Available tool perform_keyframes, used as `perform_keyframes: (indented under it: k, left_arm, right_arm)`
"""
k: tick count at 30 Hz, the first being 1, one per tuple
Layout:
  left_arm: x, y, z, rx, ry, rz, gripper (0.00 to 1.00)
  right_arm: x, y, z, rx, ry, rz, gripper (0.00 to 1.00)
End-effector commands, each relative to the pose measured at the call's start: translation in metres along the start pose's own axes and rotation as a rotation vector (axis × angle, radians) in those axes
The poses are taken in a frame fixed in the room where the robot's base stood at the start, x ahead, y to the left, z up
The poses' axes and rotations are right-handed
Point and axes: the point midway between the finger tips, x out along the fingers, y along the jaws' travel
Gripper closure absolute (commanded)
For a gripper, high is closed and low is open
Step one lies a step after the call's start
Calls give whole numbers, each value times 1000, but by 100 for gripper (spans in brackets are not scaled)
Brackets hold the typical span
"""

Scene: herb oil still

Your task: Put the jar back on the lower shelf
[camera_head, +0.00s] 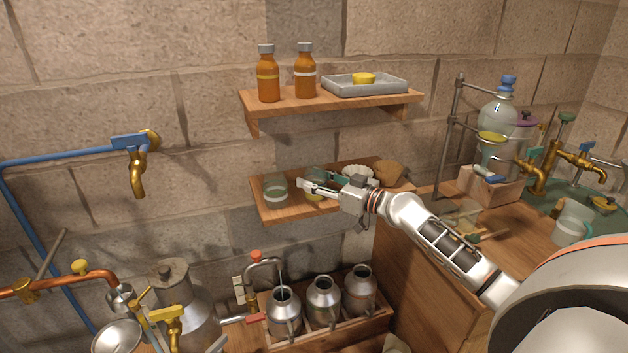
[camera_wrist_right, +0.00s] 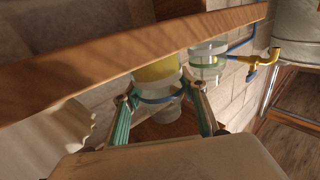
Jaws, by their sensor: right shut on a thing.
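The glass jar with yellow contents (camera_wrist_right: 160,94) is between the fingers of my right gripper (camera_wrist_right: 165,118) in the right wrist view. The gripper is shut on it. In the head view my right gripper (camera_head: 318,187) reaches over the lower shelf (camera_head: 285,211) and hides most of the jar (camera_head: 315,196). I cannot tell whether the jar's base touches the board. My left gripper is not in view.
A second, greenish jar (camera_head: 275,189) stands on the lower shelf to the left. A pale shell-like thing (camera_head: 357,172) and a brown item (camera_head: 388,172) are to the right. The upper shelf (camera_head: 330,99) overhangs, with two amber bottles and a grey tray (camera_head: 364,85).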

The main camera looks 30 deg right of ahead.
Motion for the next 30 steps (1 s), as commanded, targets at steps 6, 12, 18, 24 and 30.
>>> perform_keyframes:
  k: [6, 12, 18, 24, 30]
  left_arm:
    - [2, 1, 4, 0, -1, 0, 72]
    - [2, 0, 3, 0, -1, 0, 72]
    - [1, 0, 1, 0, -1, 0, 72]
    - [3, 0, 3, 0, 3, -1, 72]
    - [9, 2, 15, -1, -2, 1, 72]
  right_arm:
    - [0, 0, 2, 0, 0, 0, 43]
    - [0, 0, 2, 0, 0, 0, 42]
    - [0, 0, 0, 0, 0, 0, 42]
    - [-17, 0, 3, -1, -3, 0, 42]
    - [-52, 0, 5, 0, -4, 0, 42]
